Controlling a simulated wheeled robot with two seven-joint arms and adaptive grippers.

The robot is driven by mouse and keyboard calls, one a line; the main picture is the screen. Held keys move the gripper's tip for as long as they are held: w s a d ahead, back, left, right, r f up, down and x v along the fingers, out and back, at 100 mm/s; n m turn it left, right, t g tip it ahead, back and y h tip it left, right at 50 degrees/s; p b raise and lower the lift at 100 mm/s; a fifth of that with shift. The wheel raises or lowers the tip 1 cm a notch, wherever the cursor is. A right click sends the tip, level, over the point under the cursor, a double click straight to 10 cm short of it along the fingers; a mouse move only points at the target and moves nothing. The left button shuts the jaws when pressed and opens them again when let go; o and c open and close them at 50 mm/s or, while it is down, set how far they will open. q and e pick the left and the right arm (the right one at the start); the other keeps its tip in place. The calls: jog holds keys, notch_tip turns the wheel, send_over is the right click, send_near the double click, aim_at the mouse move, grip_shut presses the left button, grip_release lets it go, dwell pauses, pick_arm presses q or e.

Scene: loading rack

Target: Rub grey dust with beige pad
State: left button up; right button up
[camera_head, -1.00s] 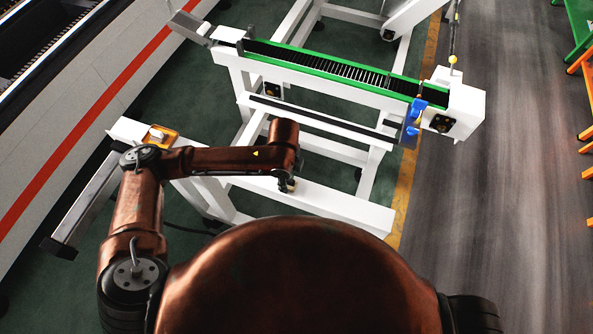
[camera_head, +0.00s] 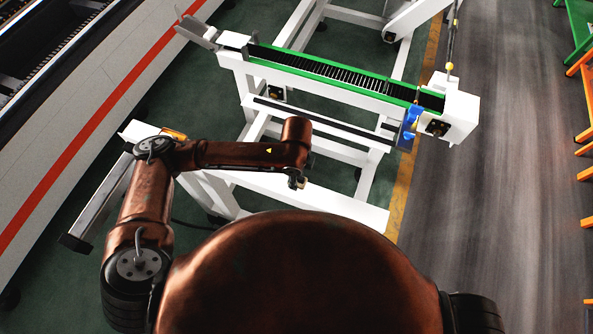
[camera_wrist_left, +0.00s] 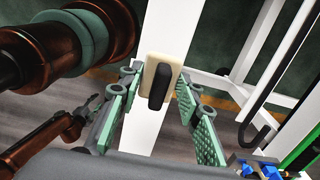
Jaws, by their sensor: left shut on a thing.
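The beige pad (camera_wrist_left: 173,78) with its black handle (camera_wrist_left: 160,88) is between the two green-lined fingers of my left gripper (camera_wrist_left: 158,90) in the left wrist view. The gripper is shut on the pad, which is over the white beam (camera_wrist_left: 168,30). I cannot tell whether the pad touches the beam. In the head view my left gripper (camera_head: 297,182) is small above the beam, and the pad is not clear there. No grey dust can be made out. My right arm seems to show at the lower left of the wrist view; its gripper (camera_wrist_left: 92,108) is too small and dark to read.
A conveyor with green rails (camera_head: 330,70) stands beyond the beam, with a blue part (camera_head: 409,120) at its right end. An orange tray (camera_head: 176,134) is partly hidden behind my left elbow. The beam's right part (camera_head: 345,208) is bare.

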pick_arm(q)
notch_tip(320, 180, up, 2)
jog(key=shift+p, duration=0.6)
jog(key=shift+a+f, duration=0.1)
jog(key=shift+f, duration=0.05)
